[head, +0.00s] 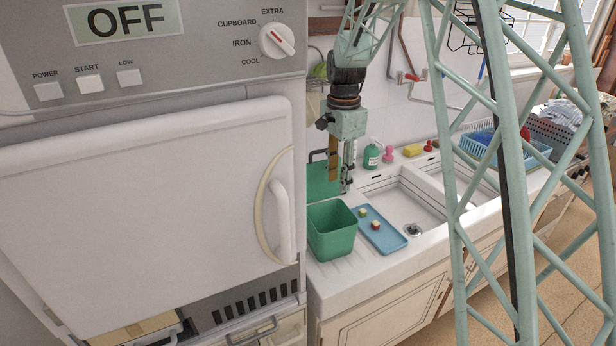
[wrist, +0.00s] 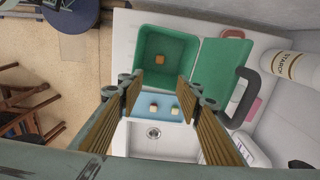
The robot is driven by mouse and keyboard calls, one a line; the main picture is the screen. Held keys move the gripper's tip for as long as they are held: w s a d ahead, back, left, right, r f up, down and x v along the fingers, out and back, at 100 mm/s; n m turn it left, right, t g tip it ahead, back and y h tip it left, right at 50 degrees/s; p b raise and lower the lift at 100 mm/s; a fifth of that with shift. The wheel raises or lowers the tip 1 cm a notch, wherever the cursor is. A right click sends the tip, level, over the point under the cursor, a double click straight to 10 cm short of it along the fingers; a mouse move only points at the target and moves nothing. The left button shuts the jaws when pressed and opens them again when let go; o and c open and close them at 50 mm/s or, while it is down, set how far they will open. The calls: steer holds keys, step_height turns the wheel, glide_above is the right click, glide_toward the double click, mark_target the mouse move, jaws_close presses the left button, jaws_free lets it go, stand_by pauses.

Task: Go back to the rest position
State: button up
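My gripper (head: 341,180) hangs above the back of the counter, behind the green bin (head: 332,236) and the blue tray (head: 392,238). In the wrist view my gripper (wrist: 158,90) has its two fingers wide apart, with nothing between them. The wrist view shows an orange-brown cube (wrist: 160,59) inside the green bin (wrist: 187,52). Two small cubes lie on the tray, a pale yellowish one (head: 363,212) and a reddish one (head: 375,225). The head view does not show the cube in the bin.
A white appliance (head: 150,200) marked OFF fills the left. A sink (head: 405,208) lies right of the tray. A green board (wrist: 222,75), a starch bottle (wrist: 293,66) and a green soap bottle (head: 372,155) stand near my gripper. A blue basket (head: 535,155) sits farther right.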

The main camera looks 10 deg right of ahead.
steer(key=s+r+n+t+b, duration=0.1)
steer(key=s+r+n+b, duration=0.1)
steer(key=s+r, duration=0.45)
steer(key=s+r+n+b, duration=0.2)
steer(key=s+r+n, duration=0.1)
steer(key=s, duration=0.6)
steer(key=s+r+n+t+b, duration=0.1)
steer(key=s+r+n+b, duration=0.1)
steer(key=s+r, duration=0.45)
steer(key=s+f+n+t+b, duration=0.1)
steer(key=s+f+n+b, duration=0.2)
steer(key=s, duration=1.2)
steer(key=s+f+n+t+b, duration=0.1)
steer(key=s+f+n+b, duration=0.2)
steer(key=s, duration=1.2)
steer(key=shift+n, duration=0.6)
